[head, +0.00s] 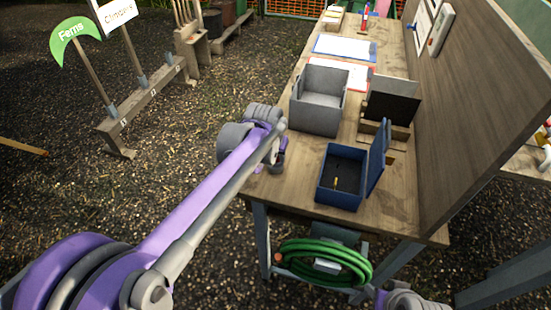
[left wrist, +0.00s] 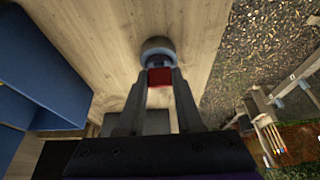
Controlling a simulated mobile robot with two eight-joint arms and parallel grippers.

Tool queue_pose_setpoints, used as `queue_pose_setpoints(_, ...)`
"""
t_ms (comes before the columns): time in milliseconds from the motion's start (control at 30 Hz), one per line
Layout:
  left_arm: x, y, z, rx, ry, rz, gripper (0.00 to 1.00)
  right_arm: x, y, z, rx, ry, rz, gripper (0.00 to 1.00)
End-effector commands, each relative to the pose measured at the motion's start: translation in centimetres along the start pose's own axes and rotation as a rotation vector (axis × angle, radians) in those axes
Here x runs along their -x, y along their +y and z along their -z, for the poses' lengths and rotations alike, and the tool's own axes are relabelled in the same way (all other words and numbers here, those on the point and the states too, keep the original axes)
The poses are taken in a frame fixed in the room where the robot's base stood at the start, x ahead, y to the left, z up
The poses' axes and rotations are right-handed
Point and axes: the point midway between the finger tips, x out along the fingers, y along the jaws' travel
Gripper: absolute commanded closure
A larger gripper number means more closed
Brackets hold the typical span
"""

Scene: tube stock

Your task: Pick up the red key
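A small red piece (left wrist: 160,76), which may be the red key, shows in the left wrist view between the tips of my left gripper (left wrist: 159,84). It fills the gap between the two fingers; I cannot tell whether they grip it. Just beyond it is a round grey thing (left wrist: 158,44) with a bluish inside, over the wooden tabletop. In the head view my left arm reaches to the table's left edge and hides its own fingertips; no red key shows there. My right gripper is not in view.
An open blue box (head: 325,190) with a small yellowish item inside stands at the front of the wooden table (head: 400,205). A grey bin (head: 316,118) stands behind it. A tall wooden panel (head: 480,100) bounds the right. A green hose (head: 325,250) hangs below the front edge.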

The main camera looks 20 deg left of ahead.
Motion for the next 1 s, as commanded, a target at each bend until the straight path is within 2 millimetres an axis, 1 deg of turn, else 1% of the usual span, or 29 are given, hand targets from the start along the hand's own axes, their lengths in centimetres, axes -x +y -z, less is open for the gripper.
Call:
queue_pose_setpoints(33, 0.0, 0.0, 0.0, 0.0, 0.0, 0.0, 0.77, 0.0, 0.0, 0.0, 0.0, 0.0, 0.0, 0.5)
queue_pose_setpoints(100, 0.0, 0.0, 0.0, 0.0, 0.0, 0.0, 0.89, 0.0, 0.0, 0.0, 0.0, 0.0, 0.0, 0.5)
queue_pose_setpoints(167, 0.0, 0.0, 0.0, 0.0, 0.0, 0.0, 1.0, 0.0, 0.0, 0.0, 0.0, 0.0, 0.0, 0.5)
queue_pose_setpoints(467, 0.1, 0.0, 0.0, 0.0, 0.0, 0.0, 1.0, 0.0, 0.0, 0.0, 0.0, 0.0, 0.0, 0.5)
queue_pose_setpoints(567, 0.6, 0.0, 0.2, 0.0, 0.0, 0.0, 1.0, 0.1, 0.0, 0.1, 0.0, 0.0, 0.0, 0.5)
queue_pose_setpoints(667, 2.0, 0.0, 0.8, 0.0, 0.0, 0.0, 1.0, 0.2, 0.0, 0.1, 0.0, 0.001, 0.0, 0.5)
queue_pose_setpoints(900, 6.5, 0.0, 2.7, 0.0, 0.0, 0.0, 1.0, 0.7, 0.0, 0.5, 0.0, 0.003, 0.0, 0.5)
queue_pose_setpoints(1000, 8.0, 0.0, 3.3, 0.0, 0.0, 0.0, 1.0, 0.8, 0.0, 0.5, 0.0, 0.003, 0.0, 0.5)
